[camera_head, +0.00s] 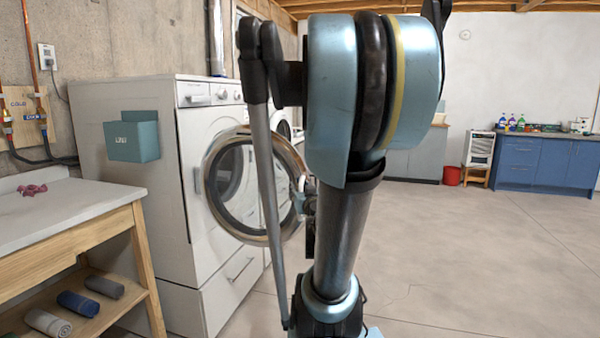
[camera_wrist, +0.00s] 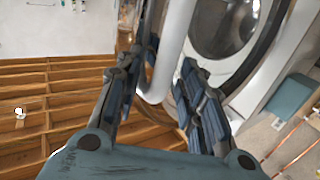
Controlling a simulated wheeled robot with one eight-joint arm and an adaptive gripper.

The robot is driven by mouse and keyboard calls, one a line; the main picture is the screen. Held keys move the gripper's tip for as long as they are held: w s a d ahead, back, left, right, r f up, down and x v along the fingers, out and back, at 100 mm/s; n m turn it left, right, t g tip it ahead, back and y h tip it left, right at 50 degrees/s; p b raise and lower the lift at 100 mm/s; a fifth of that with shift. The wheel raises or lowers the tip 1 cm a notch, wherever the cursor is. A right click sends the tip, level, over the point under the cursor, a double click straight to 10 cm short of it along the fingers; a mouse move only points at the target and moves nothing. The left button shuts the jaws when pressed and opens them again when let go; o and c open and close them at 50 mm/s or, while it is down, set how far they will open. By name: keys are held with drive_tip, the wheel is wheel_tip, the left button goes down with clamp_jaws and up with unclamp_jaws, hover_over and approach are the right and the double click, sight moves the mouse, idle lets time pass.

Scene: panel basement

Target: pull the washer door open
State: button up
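The white front-loading washer (camera_head: 215,150) stands against the left wall. Its round glass door (camera_head: 222,210) is swung out from the front, with a gap between it and the body. A pale curved door handle (camera_head: 302,184) is on the door's right side; it also shows in the wrist view (camera_wrist: 171,50). My gripper (camera_wrist: 161,75) has its dark fingers on either side of the handle, drawn in close on it. In the head view my gripper (camera_head: 300,200) is mostly hidden behind my arm, beside the door's right edge.
A wooden workbench (camera_head: 100,205) with rolled towels on its shelf stands at the front left. A teal box (camera_head: 132,140) is on the washer's side. Open concrete floor (camera_head: 450,240) lies to the right. Blue cabinets (camera_head: 545,165) stand at the back.

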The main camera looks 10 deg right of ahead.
sight(297, 165)
drive_tip(key=shift+r, duration=3.75)
drive_tip(key=s+a+f+n+g+y, duration=0.45)
drive_tip(key=s+a+f+g, duration=0.5)
drive_tip(key=a+f, duration=0.4)
drive_tip(key=s+d+f+m+g+h, duration=0.2)
drive_tip(key=s+d+f+g, duration=0.1)
drive_tip(key=s+d+f, duration=0.2)
drive_tip(key=s+d+f+m+g+h, duration=0.2)
drive_tip(key=s+f, duration=0.4)
drive_tip(key=s, duration=0.3)
drive_tip(key=d+g+h, duration=0.1)
drive_tip(key=d, duration=0.1)
drive_tip(key=shift+d+f, duration=0.2)
drive_tip(key=shift+d, duration=0.2)
